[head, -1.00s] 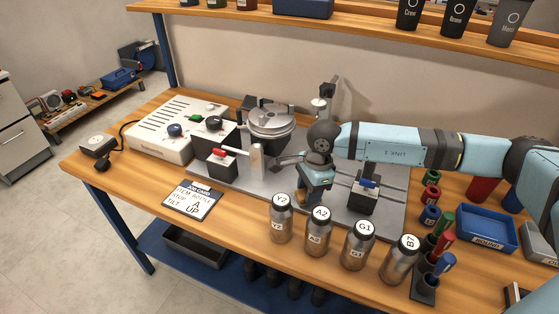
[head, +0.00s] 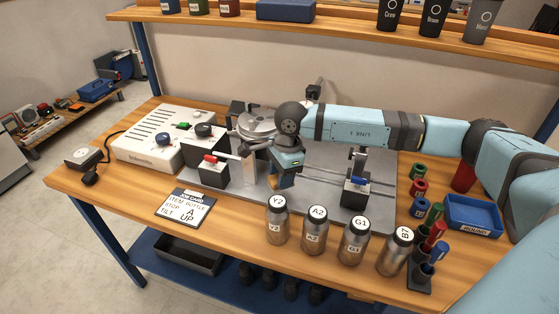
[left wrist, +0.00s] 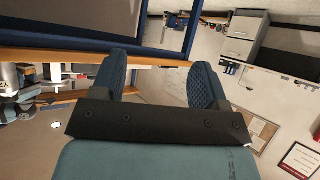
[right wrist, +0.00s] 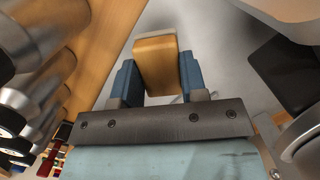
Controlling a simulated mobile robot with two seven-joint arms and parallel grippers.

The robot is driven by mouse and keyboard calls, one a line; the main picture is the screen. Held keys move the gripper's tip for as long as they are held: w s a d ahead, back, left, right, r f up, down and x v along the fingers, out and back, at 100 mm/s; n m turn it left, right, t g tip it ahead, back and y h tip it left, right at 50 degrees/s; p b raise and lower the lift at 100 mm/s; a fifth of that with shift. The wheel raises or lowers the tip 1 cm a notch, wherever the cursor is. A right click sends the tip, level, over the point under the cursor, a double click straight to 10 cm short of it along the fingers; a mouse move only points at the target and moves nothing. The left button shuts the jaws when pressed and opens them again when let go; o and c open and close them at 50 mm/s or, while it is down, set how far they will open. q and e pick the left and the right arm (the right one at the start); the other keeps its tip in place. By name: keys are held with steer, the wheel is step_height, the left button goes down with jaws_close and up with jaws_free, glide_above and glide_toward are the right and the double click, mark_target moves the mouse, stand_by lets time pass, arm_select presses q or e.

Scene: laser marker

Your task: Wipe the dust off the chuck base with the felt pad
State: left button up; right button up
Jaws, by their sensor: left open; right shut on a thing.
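My right gripper (right wrist: 157,85) is shut on the felt pad, a tan-orange block (right wrist: 156,62), in the right wrist view. In the head view the right gripper (head: 283,181) points down over the grey base plate (head: 325,165), just right of the round metal chuck (head: 257,124). A bit of the tan pad shows below its fingers; whether it touches the plate I cannot tell. I cannot make out dust on the plate. My left gripper (left wrist: 158,85) is open and empty in the left wrist view, facing the room; it is out of the head view.
Several labelled metal bottles (head: 315,232) stand along the front of the plate. A red-knobbed block (head: 209,170) is to the left and a blue-knobbed block (head: 355,190) to the right. A white control box (head: 160,135), job card (head: 186,207) and blue tray (head: 472,214) lie around.

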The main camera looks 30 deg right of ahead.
step_height(320, 180, up, 3)
steer(key=shift+w+f+p, duration=0.15)
steer(key=shift+f+p, duration=0.05)
steer(key=shift+p, duration=0.3)
steer(key=shift+r+p, duration=0.3)
steer(key=shift+r, duration=0.5)
